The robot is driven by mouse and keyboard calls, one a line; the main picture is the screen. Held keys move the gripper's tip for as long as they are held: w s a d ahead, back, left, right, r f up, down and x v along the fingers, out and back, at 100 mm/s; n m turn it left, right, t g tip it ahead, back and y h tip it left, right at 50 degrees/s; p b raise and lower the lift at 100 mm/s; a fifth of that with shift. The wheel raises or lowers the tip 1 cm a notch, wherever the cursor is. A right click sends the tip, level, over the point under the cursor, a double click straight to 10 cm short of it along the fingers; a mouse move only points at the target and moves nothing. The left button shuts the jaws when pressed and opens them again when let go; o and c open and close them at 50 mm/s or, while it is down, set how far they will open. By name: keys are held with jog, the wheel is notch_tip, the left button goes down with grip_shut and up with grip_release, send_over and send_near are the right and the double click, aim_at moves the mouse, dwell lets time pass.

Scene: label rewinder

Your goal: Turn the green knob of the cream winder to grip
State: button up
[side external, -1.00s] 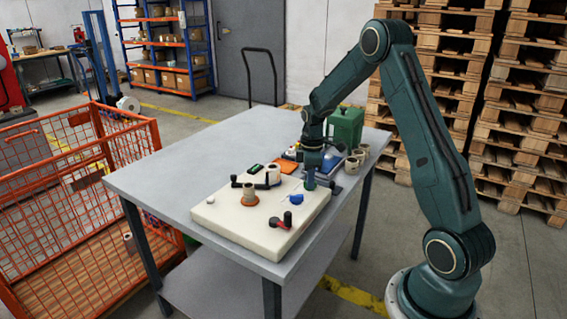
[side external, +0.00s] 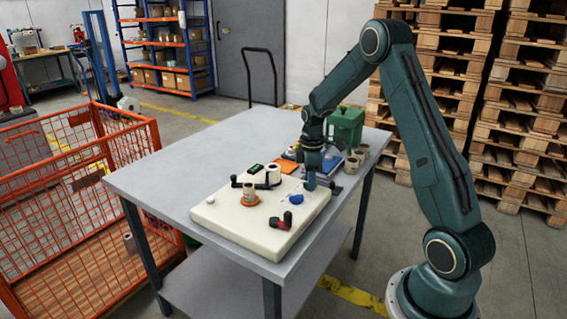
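The cream winder (side external: 262,226) is a flat cream block on the grey table. On it are a black bar (side external: 238,181), a small roll on an orange disc (side external: 250,202), a blue part (side external: 297,198) and a black and red handle (side external: 281,221). My gripper (side external: 311,186) points down at the winder's far right edge, right of the blue part. I cannot clearly make out the green knob; the gripper may cover it. Whether the fingers are open, shut or touching anything is too small to tell.
Behind my gripper stand a green bin (side external: 346,126) and several small rolls (side external: 358,159). The table (side external: 160,170) is clear at the left. An orange mesh cage (side external: 80,220) stands left of the table.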

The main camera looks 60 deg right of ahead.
jog(key=shift+r, duration=0.1)
notch_tip(320, 180, up, 14)
jog(key=shift+f, duration=0.2)
dwell(0.5)
jog(key=s+a+r+m+t, duration=0.1)
jog(key=s+a+r+m, duration=0.1)
jog(key=s+a+r, duration=0.45)
jog(key=s+a+r+m+t, duration=0.1)
jog(key=s+a+r+t, duration=0.15)
jog(key=a, duration=0.65)
jog(key=s+a+f+m+t, duration=0.1)
jog(key=s+a+m, duration=0.3)
jog(key=s+a, duration=0.5)
jog(key=s+t, duration=0.1)
jog(key=s, duration=0.2)
jog(key=shift+s+a+f, duration=0.15)
jog(key=shift+s+a, duration=0.1)
jog(key=shift+s, duration=0.1)
